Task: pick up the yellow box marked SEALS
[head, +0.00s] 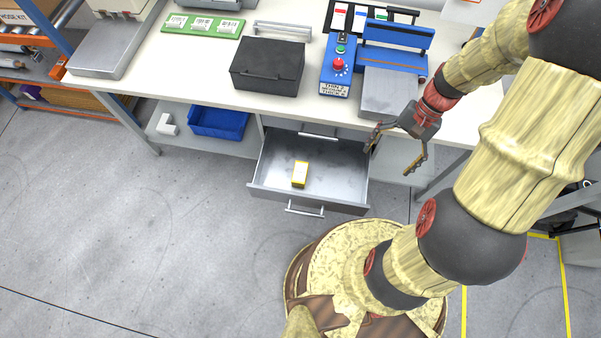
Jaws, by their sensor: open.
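A small yellow box (300,174) sits alone inside an open drawer (278,187) under the workbench. A pale face shows on its front, but any marking is too small to read. My gripper (390,160) is open and empty, with its fingers spread and pointing down. It is to the right of the box and apart from it, near the drawer's right side in the picture. My arm comes in from the right.
The workbench (205,62) carries a black case (268,65), a blue control box (338,66) with a red button and a blue-topped device (392,90). A blue bin (218,122) is on the lower shelf. The floor at left is clear.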

